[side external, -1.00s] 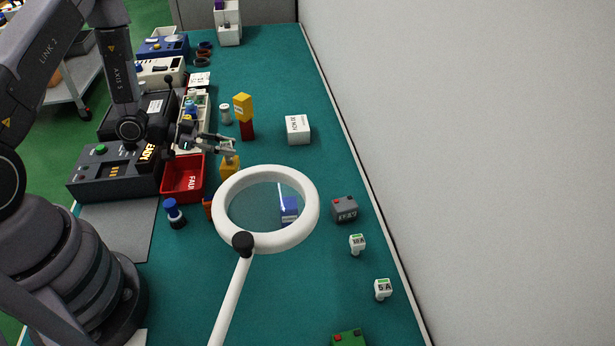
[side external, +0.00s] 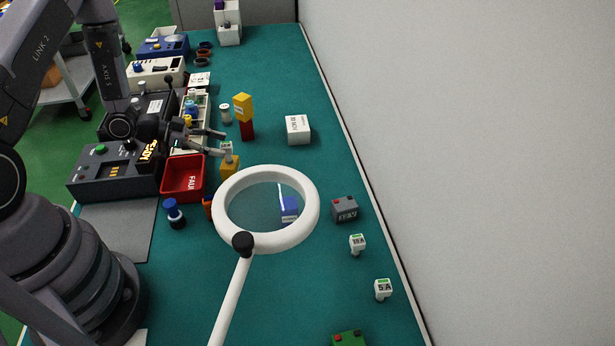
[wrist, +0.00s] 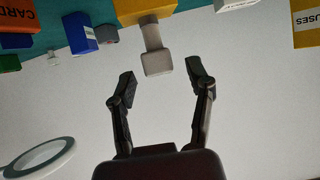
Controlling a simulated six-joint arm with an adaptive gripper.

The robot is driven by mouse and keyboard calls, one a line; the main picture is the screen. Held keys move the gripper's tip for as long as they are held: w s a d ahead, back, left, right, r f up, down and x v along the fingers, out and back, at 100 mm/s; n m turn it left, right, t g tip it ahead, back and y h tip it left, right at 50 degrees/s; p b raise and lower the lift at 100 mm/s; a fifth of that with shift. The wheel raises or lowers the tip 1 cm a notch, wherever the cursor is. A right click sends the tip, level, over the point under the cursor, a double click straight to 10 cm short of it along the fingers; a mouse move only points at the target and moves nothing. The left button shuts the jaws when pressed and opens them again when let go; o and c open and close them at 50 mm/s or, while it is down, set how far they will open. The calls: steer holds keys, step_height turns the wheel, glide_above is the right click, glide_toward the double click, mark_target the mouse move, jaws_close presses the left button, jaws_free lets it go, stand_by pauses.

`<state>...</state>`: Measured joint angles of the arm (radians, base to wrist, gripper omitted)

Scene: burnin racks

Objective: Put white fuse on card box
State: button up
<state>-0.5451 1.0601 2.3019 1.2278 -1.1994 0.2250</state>
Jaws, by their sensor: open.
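A white fuse (side external: 227,148) with a green mark stands upright on a yellow block (side external: 230,165). In the wrist view, which looks upside down, the white fuse (wrist: 157,62) hangs from the yellow block (wrist: 143,8), its head just beyond my fingertips. My gripper (side external: 222,143) is open and level with the fuse; in the wrist view my gripper (wrist: 160,82) has its fingers spread with nothing between them. The orange card box (wrist: 18,14) shows its lettering at the upper left of the wrist view; in the side view the card box (side external: 208,206) is mostly hidden behind the magnifier ring.
A white magnifier ring (side external: 235,240) overhangs the mat. A red bin (side external: 184,195) stands left of the yellow block. A yellow box (side external: 243,107) on a red block stands behind it. Other white fuses (side external: 357,244) and a grey block (side external: 344,210) are right.

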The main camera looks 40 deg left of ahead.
steer(key=s+a+r+n+y, duration=0.1)
steer(key=a+r+n+y, duration=0.3)
steer(key=r, duration=0.8)
steer(key=s+a+r+y, duration=0.2)
steer(key=r+y, duration=0.5)
steer(key=r, duration=0.6)
steer(key=s+d+r+n+g+h, duration=0.1)
steer(key=s+d, duration=0.3)
steer(key=s, duration=0.6)
steer(key=s+d+r+n+g+h, duration=0.1)
steer(key=s+d+r+n+g, duration=0.1)
steer(key=s, duration=0.7)
steer(key=d+r+n, duration=0.1)
steer(key=d+r, duration=0.1)
steer(key=d, duration=0.1)
steer(key=shift+s+r+n+g, duration=0.35)
steer(key=shift+s+n+g, duration=0.05)
